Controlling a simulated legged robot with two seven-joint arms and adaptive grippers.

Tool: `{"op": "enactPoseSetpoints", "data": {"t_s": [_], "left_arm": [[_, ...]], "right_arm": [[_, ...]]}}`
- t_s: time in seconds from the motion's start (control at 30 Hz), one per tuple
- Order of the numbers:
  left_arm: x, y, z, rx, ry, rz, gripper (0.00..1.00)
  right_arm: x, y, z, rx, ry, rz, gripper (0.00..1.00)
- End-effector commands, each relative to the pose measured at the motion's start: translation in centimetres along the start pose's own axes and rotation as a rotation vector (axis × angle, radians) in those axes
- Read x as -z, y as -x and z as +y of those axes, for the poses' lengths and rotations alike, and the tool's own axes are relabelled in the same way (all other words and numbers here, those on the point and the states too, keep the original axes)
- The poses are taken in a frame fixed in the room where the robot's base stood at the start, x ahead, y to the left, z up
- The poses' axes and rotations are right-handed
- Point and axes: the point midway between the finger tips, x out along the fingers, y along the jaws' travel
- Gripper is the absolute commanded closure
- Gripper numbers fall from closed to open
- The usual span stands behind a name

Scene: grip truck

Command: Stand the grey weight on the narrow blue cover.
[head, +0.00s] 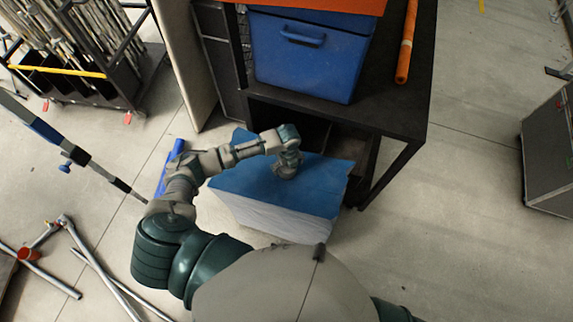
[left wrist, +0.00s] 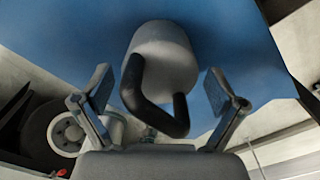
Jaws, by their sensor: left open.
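The blue cover (head: 235,178) lies over a white-sided block on the floor, in front of the dark table. It fills much of the left wrist view (left wrist: 60,40). The grey weight (left wrist: 168,50) has a rounded body and a black looped handle and shows over the blue cover in that view. It seems to be on the cover, though the contact is hidden. My left gripper (left wrist: 159,80) is open, with one finger on each side of the weight's handle and gaps between. In the head view, my left gripper (head: 287,168) is over the cover and hides the weight. My right gripper is not in view.
A dark table (head: 395,120) stands behind the cover, bearing a blue bin (head: 310,65) and an orange tube (head: 406,45). Metal pipes (head: 95,270) lie on the floor at left. A rack (head: 80,60) stands at upper left. Floor at right is clear up to a grey case (head: 550,155).

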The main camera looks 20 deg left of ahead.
Motion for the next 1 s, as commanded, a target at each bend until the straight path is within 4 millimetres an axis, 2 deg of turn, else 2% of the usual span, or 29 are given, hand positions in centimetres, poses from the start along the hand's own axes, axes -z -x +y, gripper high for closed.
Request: {"op": "enactPoseSetpoints", "data": {"t_s": [0.17,0.27,0.5,0.7,0.83,1.0], "left_arm": [[-0.1,0.5,0.0,0.001,0.000,0.001,0.04],[-0.2,1.7,0.1,0.004,-0.001,0.000,0.04],[-0.3,7.1,0.1,0.005,0.000,-0.001,0.04],[-0.2,10.6,0.0,0.004,0.001,0.000,0.04],[-0.1,11.7,0.1,0.002,0.000,0.002,0.04],[-0.1,12.0,0.1,0.000,0.000,0.002,0.04]], "right_arm": [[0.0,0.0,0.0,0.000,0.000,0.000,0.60],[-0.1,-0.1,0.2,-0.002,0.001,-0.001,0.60],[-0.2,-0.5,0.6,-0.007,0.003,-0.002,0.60],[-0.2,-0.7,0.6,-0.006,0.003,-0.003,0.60],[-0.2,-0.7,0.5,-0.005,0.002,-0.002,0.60],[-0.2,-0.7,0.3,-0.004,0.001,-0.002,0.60]]}}
